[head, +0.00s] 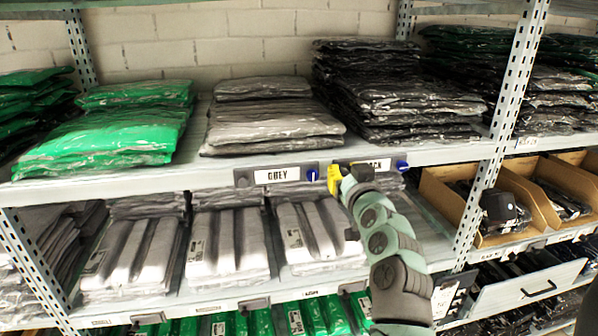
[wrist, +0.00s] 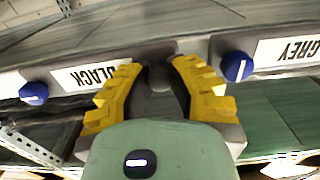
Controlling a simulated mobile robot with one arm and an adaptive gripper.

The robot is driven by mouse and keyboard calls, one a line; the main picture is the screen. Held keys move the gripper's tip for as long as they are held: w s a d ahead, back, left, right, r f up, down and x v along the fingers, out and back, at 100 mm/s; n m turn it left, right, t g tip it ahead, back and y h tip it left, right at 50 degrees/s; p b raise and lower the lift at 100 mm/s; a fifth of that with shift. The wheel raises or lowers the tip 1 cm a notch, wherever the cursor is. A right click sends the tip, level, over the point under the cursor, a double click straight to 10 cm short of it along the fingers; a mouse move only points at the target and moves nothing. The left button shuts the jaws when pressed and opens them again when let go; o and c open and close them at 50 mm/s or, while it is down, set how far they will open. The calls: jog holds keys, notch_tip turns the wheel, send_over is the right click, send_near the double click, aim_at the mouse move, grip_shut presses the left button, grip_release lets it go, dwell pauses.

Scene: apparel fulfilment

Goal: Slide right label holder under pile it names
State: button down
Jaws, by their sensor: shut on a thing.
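The right label holder, reading BLACK (head: 380,164), sits on the shelf's front edge, below the left part of the black pile (head: 395,95). It shows upside down in the wrist view (wrist: 85,78), with a blue knob (wrist: 33,93) at its far end. My gripper (head: 340,178) is at the holder's left end and hides part of it in the head view. In the wrist view its yellow fingers (wrist: 160,80) are closed around a dark grip on that end. The left label holder, reading GREY (head: 284,175), sits beside it, below the grey pile (head: 272,115).
The GREY holder's blue knob (wrist: 237,66) is close to my fingers. A green pile (head: 115,125) lies at left. A perforated upright (head: 480,185) stands right of the black pile. White packages (head: 225,245) fill the lower shelf. The shelf edge right of the BLACK holder is clear up to the upright.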

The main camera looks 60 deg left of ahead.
aim_at(408, 168)
jog(key=w+d+b, duration=0.2)
jog(key=w+b, duration=0.2)
jog(key=b, duration=0.2)
jog(key=w+d+b, duration=0.2)
jog(key=w+b, duration=0.3)
jog(key=b, duration=0.1)
jog(key=w+d+b, duration=0.2)
jog(key=w+b, duration=0.3)
jog(key=b, duration=0.1)
jog(key=shift+f, duration=0.2)
jog(key=shift+w+d+r+b, duration=0.2)
jog(key=shift+w+b, duration=0.3)
jog(key=shift+b, duration=0.1)
jog(key=shift+w+d+r+b, duration=0.15)
jog(key=shift+w+d+b, duration=0.05)
jog(key=shift+w+b, duration=0.35)
jog(key=shift+s, duration=0.1)
jog(key=c, duration=1.3)
grip_release()
jog(key=o, duration=0.4)
jog(key=shift+f, duration=0.1)
jog(key=shift+o, duration=0.2)
jog(key=v, duration=1.2)
